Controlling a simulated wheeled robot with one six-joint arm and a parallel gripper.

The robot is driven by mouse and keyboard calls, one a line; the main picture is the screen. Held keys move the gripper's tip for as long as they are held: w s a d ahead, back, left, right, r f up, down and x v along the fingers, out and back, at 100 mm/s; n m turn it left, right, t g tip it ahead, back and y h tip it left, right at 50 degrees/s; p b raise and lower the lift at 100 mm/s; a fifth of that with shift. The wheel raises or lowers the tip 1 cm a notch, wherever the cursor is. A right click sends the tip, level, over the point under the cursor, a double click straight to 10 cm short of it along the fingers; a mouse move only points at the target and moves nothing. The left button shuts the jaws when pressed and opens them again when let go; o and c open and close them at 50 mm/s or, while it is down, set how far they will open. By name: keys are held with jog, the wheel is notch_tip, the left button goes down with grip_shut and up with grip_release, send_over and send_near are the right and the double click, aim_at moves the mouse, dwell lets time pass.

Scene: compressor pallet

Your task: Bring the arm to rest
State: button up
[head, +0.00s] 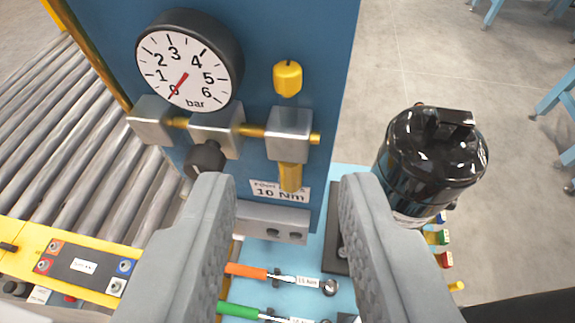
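My gripper (283,225) reaches in from the bottom of the head view. Its two grey fingers stand apart, with nothing between the tips, so it is open. Past the tips is a blue panel (325,50) with a pressure gauge (190,60), whose red needle points near 0 bar. Silver valve blocks (290,135) sit on a brass pipe below the gauge. A yellow knob (287,78) is above the right block and a yellow fitting hangs under it. A dark knob (205,158) hangs under the middle block.
A black compressor (432,155) stands to the right of the panel. A light blue bench top (275,258) carries an orange-handled wrench (245,271) and a green-handled wrench (240,309). A roller conveyor (70,140) is at left. Grey floor (530,210) is open at right.

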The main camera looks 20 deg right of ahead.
jog(key=s+d+f+n+t+y, duration=0.1)
jog(key=s+d+f+y, duration=0.1)
jog(key=s, duration=0.6)
jog(key=s+d+f+n+t+y, duration=0.1)
jog(key=s+f, duration=0.3)
jog(key=s, duration=0.4)
jog(key=s+d+f+n+t+y, duration=0.2)
jog(key=s+d+f+n+t, duration=0.1)
jog(key=s, duration=0.5)
jog(key=shift+d+f+y, duration=0.3)
jog(key=shift+d+f, duration=0.1)
jog(key=shift+f, duration=0.1)
jog(key=shift+w, duration=0.1)
